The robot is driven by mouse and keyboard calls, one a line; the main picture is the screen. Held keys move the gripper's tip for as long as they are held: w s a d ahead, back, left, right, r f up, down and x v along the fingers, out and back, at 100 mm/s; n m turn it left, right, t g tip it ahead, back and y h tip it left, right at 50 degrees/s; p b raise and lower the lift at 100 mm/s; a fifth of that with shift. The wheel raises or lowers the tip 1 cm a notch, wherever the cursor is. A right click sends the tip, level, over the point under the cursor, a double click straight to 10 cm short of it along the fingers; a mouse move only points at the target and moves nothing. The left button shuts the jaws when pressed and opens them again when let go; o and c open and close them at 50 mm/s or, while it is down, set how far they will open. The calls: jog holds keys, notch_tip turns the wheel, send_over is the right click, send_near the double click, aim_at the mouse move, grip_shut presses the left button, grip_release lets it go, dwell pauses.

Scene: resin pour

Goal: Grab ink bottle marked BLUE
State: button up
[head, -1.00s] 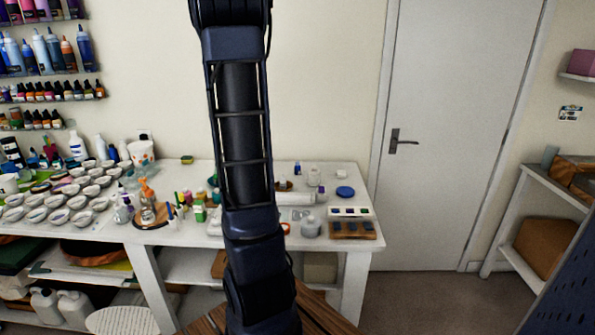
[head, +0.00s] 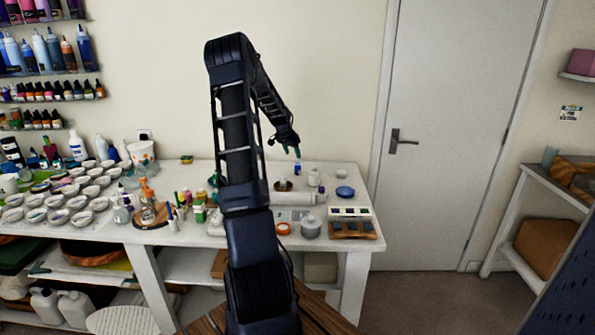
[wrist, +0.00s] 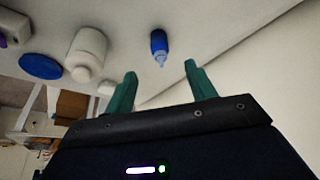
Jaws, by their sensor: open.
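A small blue bottle (wrist: 159,43) with a pale nozzle stands on the white table in the wrist view, ahead of the gap between my fingers. In the head view the blue bottle (head: 297,169) is near the back of the table, just below my fingertips. Its label is too small to read. My gripper (wrist: 160,75) has two green fingers spread apart with nothing between them. It also shows in the head view (head: 292,151), pointing down above the bottle.
A white bottle (wrist: 87,50) and a blue disc (wrist: 41,66) stand left of the blue bottle in the wrist view. The white table (head: 345,175) also holds a white cylinder, a grey jar (head: 310,227) and an orange tape ring (head: 283,228). The wall is close behind.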

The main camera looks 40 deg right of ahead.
aim_at(298, 167)
jog(key=x, duration=1.1)
jog(key=c, duration=1.1)
